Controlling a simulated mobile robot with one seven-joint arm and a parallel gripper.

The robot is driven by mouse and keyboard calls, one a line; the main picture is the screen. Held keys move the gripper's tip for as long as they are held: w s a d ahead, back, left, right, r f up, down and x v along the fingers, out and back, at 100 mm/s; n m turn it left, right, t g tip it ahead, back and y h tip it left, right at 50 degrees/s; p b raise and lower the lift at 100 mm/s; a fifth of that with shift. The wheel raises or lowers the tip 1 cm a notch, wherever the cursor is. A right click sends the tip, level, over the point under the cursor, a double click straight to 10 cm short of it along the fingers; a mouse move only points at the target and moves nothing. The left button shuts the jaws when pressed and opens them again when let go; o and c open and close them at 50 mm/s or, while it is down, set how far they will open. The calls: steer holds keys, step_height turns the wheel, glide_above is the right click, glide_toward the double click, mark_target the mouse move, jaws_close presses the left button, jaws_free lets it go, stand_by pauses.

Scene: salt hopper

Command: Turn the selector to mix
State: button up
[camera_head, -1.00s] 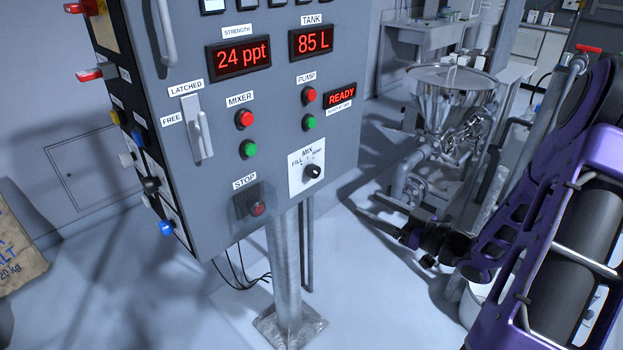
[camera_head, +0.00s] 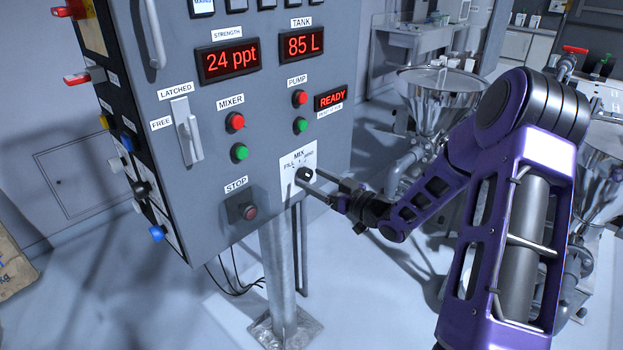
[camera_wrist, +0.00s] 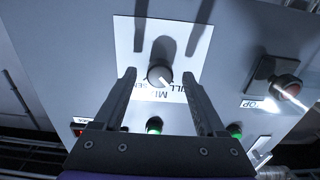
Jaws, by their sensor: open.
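The selector is a round black knob (camera_head: 304,174) on a white plate (camera_head: 289,183) low on the grey panel, with FILL, MIX and SEND printed above it. My gripper (camera_head: 312,182) is open in front of the plate, reaching in from the right. In the wrist view the knob (camera_wrist: 158,74) sits between the two spread fingers (camera_wrist: 159,77), with a gap on each side. The plate's print appears upside down there. The knob's white mark points down and to the right in that view, towards the print; the exact setting is hard to tell.
The STOP button (camera_head: 249,212) is left of the selector plate. The green pump button (camera_head: 300,125) and READY display (camera_head: 331,99) are above. The latch handle (camera_head: 187,130) stands out at left. A steel hopper (camera_head: 440,90) stands behind my arm.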

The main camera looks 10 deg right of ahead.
steer(key=shift+w+a, duration=0.45)
steer(key=shift+w, duration=0.15)
jaws_close()
